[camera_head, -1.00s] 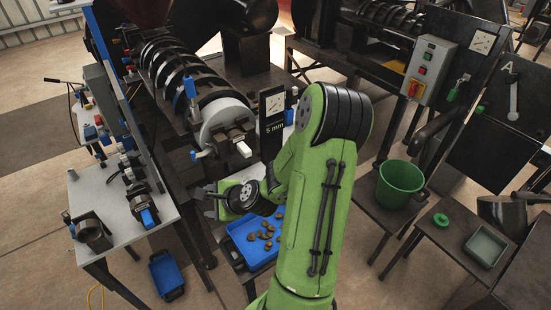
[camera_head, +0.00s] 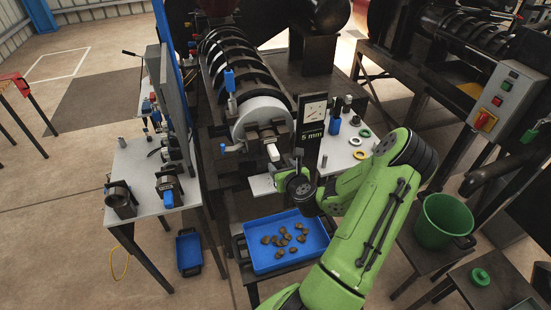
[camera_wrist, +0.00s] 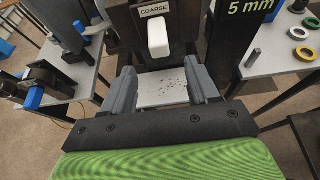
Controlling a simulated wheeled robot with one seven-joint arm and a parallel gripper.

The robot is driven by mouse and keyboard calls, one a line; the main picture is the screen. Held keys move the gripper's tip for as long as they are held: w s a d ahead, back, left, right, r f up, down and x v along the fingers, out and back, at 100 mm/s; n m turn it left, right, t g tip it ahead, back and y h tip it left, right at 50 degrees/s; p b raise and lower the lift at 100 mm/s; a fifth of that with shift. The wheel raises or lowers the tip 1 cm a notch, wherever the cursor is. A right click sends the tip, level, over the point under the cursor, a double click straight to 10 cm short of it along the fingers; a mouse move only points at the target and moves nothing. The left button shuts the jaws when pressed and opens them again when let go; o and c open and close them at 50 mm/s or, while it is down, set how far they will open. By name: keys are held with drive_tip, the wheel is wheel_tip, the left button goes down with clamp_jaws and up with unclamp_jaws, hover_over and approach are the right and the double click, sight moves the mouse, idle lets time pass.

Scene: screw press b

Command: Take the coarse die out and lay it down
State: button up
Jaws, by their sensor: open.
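The coarse die is a dark block marked COARSE with a white handle (camera_wrist: 158,38). It sits in the front of the screw press, and the handle also shows in the head view (camera_head: 273,152) below the pale round press end (camera_head: 262,117). My gripper (camera_wrist: 163,89) is open and empty. Its two grey fingers point toward the press, with the handle ahead of them and higher in the wrist picture, apart from both. In the head view my wrist hides most of the gripper, just below the handle.
A pale plate with dark crumbs (camera_wrist: 162,88) lies beyond my fingers. A blue tray (camera_head: 262,264) of brown lumps stands below. A side table (camera_head: 345,150) at right holds coloured rings. Another table (camera_head: 145,160) stands at left. A 5 mm sign (camera_head: 311,122) stands close beside the die.

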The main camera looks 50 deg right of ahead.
sight(276, 158)
drive_tip(key=p+x, duration=0.1)
drive_tip(key=x, duration=0.8)
drive_tip(key=shift+w+d, duration=0.1)
drive_tip(key=shift+w, duration=0.1)
drive_tip(key=c, duration=1.1)
drive_tip(key=o, duration=0.5)
clamp_jaws()
